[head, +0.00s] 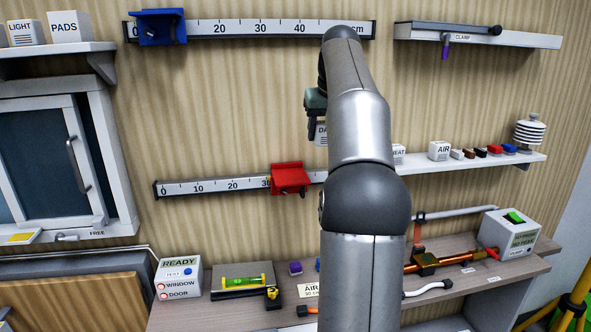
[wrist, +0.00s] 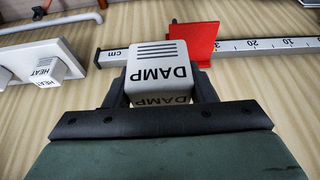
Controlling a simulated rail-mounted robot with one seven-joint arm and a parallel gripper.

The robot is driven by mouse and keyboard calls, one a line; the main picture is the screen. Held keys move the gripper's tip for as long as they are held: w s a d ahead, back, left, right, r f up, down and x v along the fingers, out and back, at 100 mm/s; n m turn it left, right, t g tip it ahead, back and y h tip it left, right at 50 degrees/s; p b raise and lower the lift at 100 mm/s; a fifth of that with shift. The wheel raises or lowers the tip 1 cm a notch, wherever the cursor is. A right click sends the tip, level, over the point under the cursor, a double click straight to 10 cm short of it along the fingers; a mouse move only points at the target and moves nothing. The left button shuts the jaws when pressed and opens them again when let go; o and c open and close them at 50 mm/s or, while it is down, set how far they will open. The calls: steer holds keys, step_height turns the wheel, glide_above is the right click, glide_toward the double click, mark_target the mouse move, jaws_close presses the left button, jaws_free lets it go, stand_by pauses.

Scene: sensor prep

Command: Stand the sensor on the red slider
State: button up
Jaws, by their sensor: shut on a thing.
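My gripper (wrist: 161,98) is shut on a white box sensor marked DAMP (wrist: 157,63), which sits between its two dark fingers in the wrist view. In the head view the sensor (head: 320,134) hangs below my gripper, partly hidden by my arm. It is up and to the right of the red slider (head: 289,178), apart from it. The red slider is on the lower wall ruler (head: 208,186), near the 30 mark. In the wrist view the red slider (wrist: 194,42) shows just beyond the sensor, partly hidden by it.
A blue slider (head: 160,28) is on the upper ruler (head: 255,28). A right-hand shelf (head: 470,164) holds boxes marked HEAT and AIR (head: 439,150) and several small coloured blocks. The bench below holds a green level (head: 243,283) and a READY box (head: 180,278). Bare wall lies between the rulers.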

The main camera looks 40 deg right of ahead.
steer(key=w+f+p, duration=0.2)
steer(key=w+f, duration=0.1)
steer(key=w, duration=0.4)
glide_toward(289, 173)
steer(key=shift+w+d+f, duration=0.55)
steer(key=shift+w+f, duration=0.05)
steer(key=shift+w+f+p, duration=0.2)
steer(key=shift+f+p, duration=0.1)
steer(key=shift+p, duration=0.05)
steer(key=shift+w+f, duration=0.15)
steer(key=shift+f, duration=0.75)
steer(key=shift+w+f, duration=0.1)
steer(key=shift+f, duration=0.8)
steer(key=shift+f, duration=0.2)
steer(key=o, duration=1)
steer(key=shift+r, duration=0.1)
